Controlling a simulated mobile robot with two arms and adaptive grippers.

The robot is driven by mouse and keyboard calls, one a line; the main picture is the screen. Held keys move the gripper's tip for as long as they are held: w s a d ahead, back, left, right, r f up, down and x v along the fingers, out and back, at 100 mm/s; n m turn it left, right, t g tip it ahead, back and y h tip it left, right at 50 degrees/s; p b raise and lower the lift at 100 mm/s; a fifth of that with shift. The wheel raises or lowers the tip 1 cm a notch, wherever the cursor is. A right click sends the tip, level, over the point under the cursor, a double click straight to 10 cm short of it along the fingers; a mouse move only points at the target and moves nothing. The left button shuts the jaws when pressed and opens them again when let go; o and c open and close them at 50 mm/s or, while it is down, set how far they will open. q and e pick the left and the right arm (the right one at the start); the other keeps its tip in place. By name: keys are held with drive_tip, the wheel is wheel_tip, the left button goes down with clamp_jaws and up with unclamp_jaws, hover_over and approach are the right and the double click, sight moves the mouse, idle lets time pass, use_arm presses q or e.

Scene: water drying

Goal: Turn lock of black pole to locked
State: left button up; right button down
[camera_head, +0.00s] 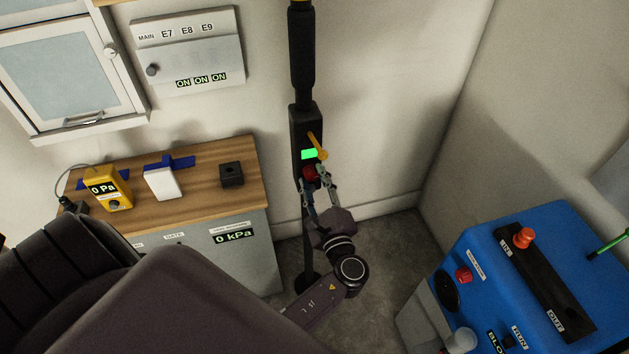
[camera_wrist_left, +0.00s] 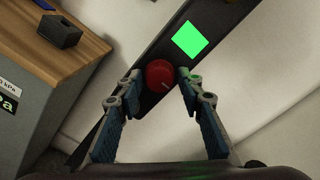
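The black pole (camera_head: 302,60) stands upright against the wall. Its black box (camera_head: 299,122) carries a lit green panel (camera_head: 309,154), an orange lever (camera_head: 317,146) and a red round knob (camera_head: 310,172). The red knob also shows in the left wrist view (camera_wrist_left: 160,75), just below the green panel (camera_wrist_left: 190,40), with a small pale mark on its face. My left gripper (camera_head: 316,181) is at the knob, its open fingers (camera_wrist_left: 157,85) on either side of it. Small gaps seem to show beside the knob; contact is not clear. My right gripper is not in view.
A wooden-topped cabinet (camera_head: 215,155) with a yellow gauge (camera_head: 108,188), a white device (camera_head: 162,183) and a black block (camera_head: 231,174) stands left. A blue machine (camera_head: 480,250) stands right. A switch panel (camera_head: 190,50) hangs on the wall. Floor between is clear.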

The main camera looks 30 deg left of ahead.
use_arm(q)
drive_tip(key=shift+o, duration=0.7)
drive_tip(key=shift+s+d, duration=0.15)
drive_tip(key=shift+d, duration=0.1)
drive_tip(key=v, duration=1.1)
drive_tip(key=shift+s, duration=0.2)
drive_tip(key=shift+d, duration=0.1)
